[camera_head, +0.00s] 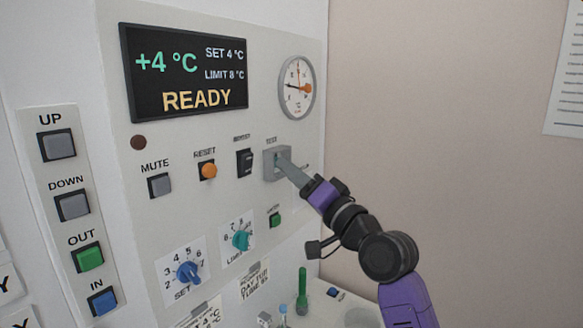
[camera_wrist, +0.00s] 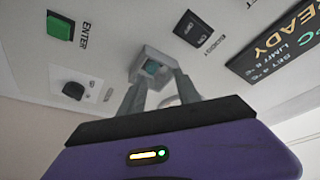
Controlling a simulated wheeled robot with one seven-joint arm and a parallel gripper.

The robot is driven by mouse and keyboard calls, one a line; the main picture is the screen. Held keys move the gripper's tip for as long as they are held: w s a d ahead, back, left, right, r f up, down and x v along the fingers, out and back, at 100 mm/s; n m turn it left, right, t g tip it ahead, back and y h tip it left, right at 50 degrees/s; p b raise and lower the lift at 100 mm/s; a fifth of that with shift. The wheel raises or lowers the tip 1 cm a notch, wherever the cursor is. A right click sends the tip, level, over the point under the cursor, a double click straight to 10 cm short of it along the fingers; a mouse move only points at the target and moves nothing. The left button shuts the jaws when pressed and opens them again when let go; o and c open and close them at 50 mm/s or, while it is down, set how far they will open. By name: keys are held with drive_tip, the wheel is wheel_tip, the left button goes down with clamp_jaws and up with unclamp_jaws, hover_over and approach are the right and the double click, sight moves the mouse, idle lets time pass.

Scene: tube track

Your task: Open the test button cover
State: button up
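The test button cover (camera_wrist: 153,66) shows in the wrist view as a small grey box-like frame on the panel, with a teal face inside it. In the head view the same housing (camera_head: 269,166) sits under the TEST label, partly hidden by my fingers. I cannot tell how far the cover is raised. My gripper (camera_wrist: 159,80) has its two grey fingers apart, with the tips at the near edge of the housing, one toward each side. Nothing shows between them except the housing; whether the tips touch it is unclear. The gripper reaches in from the lower right in the head view (camera_head: 287,165).
A black BOOST switch (camera_head: 245,163) and an orange RESET button (camera_head: 208,171) stand left of the housing. A green ENTER button (camera_head: 275,220) and a teal LIMIT knob (camera_head: 240,240) are below. The dial gauge (camera_head: 296,87) is above.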

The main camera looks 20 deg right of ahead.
drive_tip(key=shift+w+a+r, duration=0.1)
drive_tip(key=shift+w+a, duration=0.1)
drive_tip(key=shift+w, duration=0.15)
clamp_jaws()
idle(1.2)
